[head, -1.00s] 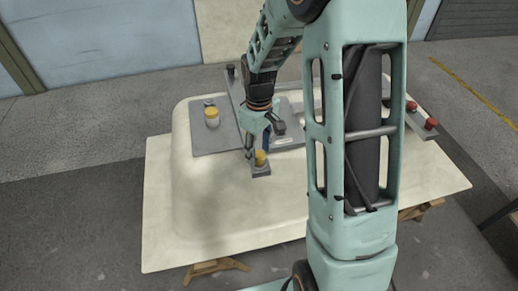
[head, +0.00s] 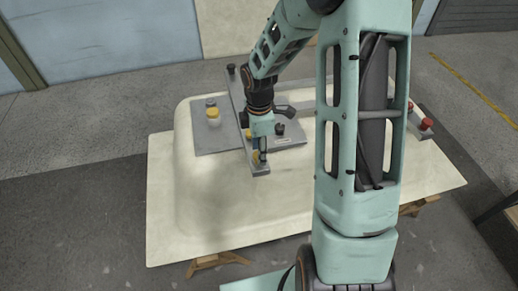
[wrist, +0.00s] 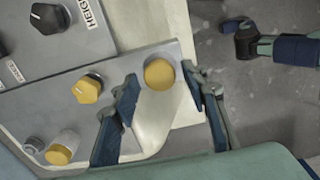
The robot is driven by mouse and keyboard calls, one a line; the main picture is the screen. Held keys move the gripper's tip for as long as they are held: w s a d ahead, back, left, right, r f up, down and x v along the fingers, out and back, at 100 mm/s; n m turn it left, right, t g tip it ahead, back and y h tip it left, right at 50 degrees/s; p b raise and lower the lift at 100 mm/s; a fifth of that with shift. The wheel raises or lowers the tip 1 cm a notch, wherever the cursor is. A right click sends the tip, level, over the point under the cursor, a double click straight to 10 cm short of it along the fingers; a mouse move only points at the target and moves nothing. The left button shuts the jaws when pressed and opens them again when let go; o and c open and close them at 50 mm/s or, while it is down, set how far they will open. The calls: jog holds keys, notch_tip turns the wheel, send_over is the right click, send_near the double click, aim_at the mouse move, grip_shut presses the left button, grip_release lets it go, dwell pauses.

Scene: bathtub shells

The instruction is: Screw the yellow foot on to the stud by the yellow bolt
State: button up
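A round yellow piece (wrist: 159,74) sits at the end of a grey bar (wrist: 130,66) in the wrist view; I take it for the yellow foot, though its underside is hidden. In the head view it is partly covered by my gripper (head: 260,157). In the wrist view my gripper (wrist: 159,77) is open, one finger on each side of the yellow piece, with a gap at both sides. I cannot tell how far above it the fingertips are. A yellow knob-shaped part (wrist: 86,89) is farther along the bar; I cannot tell whether it is the yellow bolt. No bare stud shows clearly.
A white cylinder with a yellow top (head: 212,114) and a small grey part (wrist: 33,145) stand on a grey plate (head: 205,143). A black knob (wrist: 47,18) is near a "HEIGHT" label. Red knobs (head: 426,125) stand at right. The pale tub shell (head: 215,205) is clear in front.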

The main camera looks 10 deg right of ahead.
grip_shut()
jog(key=m+b, duration=0.2)
jog(key=m, duration=0.3)
jog(key=shift+f, duration=0.1)
jog(key=m+b, duration=0.1)
jog(key=m, duration=0.4)
jog(key=shift+o, duration=1.5)
grip_release()
jog(key=shift+r, duration=0.2)
